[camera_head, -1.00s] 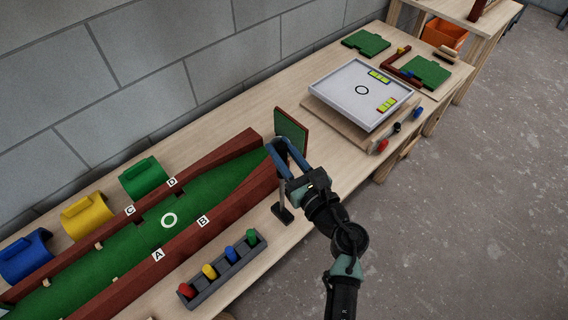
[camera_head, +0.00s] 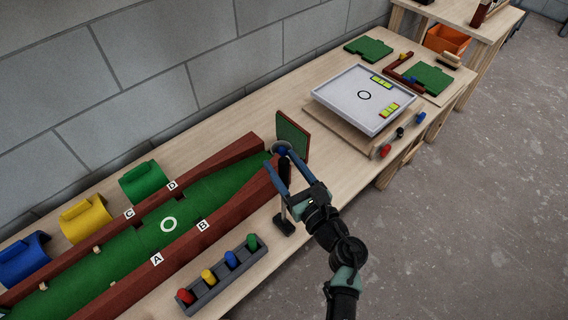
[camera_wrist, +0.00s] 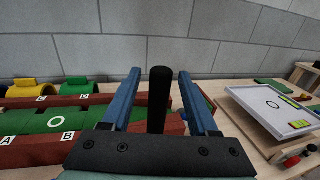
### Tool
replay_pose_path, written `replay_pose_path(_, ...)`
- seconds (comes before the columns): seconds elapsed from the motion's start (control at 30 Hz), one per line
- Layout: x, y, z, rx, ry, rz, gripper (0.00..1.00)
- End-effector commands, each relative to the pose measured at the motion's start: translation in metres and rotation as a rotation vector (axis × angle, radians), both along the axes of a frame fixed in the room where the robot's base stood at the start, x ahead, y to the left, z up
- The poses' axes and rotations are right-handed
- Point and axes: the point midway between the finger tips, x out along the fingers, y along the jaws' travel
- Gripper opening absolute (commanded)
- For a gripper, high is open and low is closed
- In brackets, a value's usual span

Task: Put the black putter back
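The black putter stands about upright in the head view, with its dark foot (camera_head: 284,227) low, close to the table beside the green lane's near wall. Its black handle (camera_wrist: 158,98) rises between the two blue fingers of my gripper (camera_wrist: 160,90) in the wrist view. A gap shows on each side of the handle, so my gripper is open around it. In the head view my gripper (camera_head: 284,168) is at the handle's height, and its fingers partly hide the shaft. I cannot tell whether the foot fully rests on the table.
The green lane (camera_head: 120,245) has red-brown walls, with an upright green board (camera_head: 292,135) by its far end. A grey rack (camera_head: 222,278) with coloured pegs stands in front. A white tray (camera_head: 345,95) lies to the right. Table between board and tray is clear.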

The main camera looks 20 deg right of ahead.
Motion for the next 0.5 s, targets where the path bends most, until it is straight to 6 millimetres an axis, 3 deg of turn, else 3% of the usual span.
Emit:
replay_pose_path(0.27,-0.003,-0.001,0.004,0.001,0.001,-0.001,0.6)
replay_pose_path(0.5,-0.051,-0.006,0.001,0.001,0.002,-0.003,0.6)
